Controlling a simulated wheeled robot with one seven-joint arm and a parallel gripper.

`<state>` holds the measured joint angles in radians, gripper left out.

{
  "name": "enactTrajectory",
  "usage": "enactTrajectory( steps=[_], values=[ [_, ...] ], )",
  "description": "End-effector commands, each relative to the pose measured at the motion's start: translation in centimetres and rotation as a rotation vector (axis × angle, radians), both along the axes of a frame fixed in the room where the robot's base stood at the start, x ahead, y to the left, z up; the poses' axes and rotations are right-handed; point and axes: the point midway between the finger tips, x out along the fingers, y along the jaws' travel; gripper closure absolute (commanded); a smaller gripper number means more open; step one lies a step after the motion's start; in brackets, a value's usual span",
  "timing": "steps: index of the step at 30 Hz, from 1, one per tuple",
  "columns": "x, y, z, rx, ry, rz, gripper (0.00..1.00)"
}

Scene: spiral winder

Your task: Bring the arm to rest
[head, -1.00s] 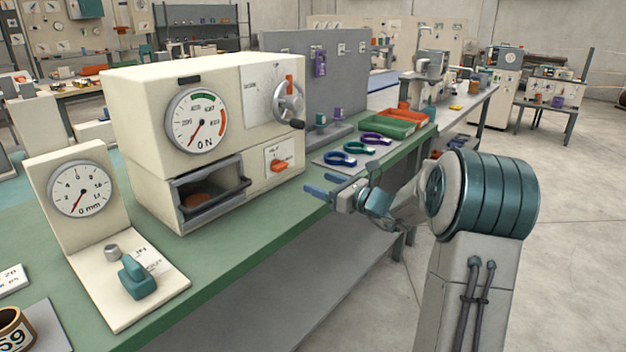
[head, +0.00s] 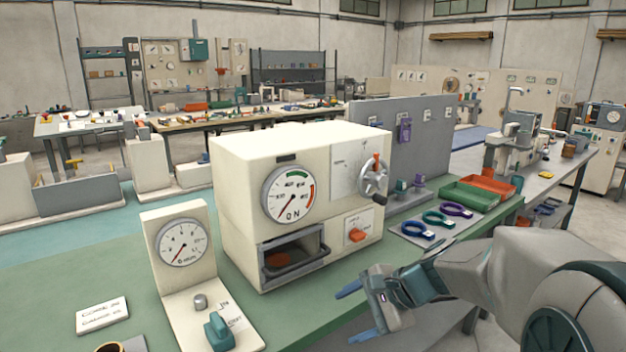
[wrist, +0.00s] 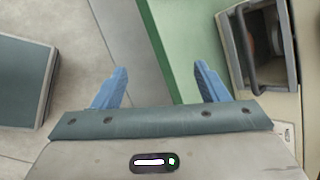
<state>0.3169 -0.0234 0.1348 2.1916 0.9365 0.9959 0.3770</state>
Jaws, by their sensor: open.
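My gripper (head: 352,315) is in the lower right of the head view, in front of the green bench edge. Its two blue fingers are spread apart with nothing between them. In the wrist view the open fingers (wrist: 160,88) point over the bench's green edge and the grey floor. My arm runs from the gripper to the lower right corner of the head view.
A cream tester (head: 240,205) with a dial, crank and open drawer (head: 318,250) stands on the green bench (head: 60,285), close to my gripper. A smaller dial gauge (head: 180,243) is left of it. Coloured rings (head: 438,218) and trays (head: 470,195) lie farther right. Floor lies beside the bench.

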Motion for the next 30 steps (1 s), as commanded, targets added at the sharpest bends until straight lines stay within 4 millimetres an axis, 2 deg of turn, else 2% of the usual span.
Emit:
enactTrajectory(
  steps=[1,6,9,12,18,30],
  values=[
    [-2.3,0.2,1.6,-0.099,-0.032,0.092,0.33],
    [-8.6,-1.3,3.0,-0.423,-0.134,0.401,0.33],
    [-11.6,-2.9,4.0,-0.597,-0.193,0.577,0.33],
    [-13.7,-4.5,4.9,-0.741,-0.242,0.727,0.33],
    [-15.6,-6.5,5.8,-0.903,-0.296,0.901,0.33],
    [-15.8,-6.8,5.7,-0.929,-0.302,0.930,0.33]
  ],
)
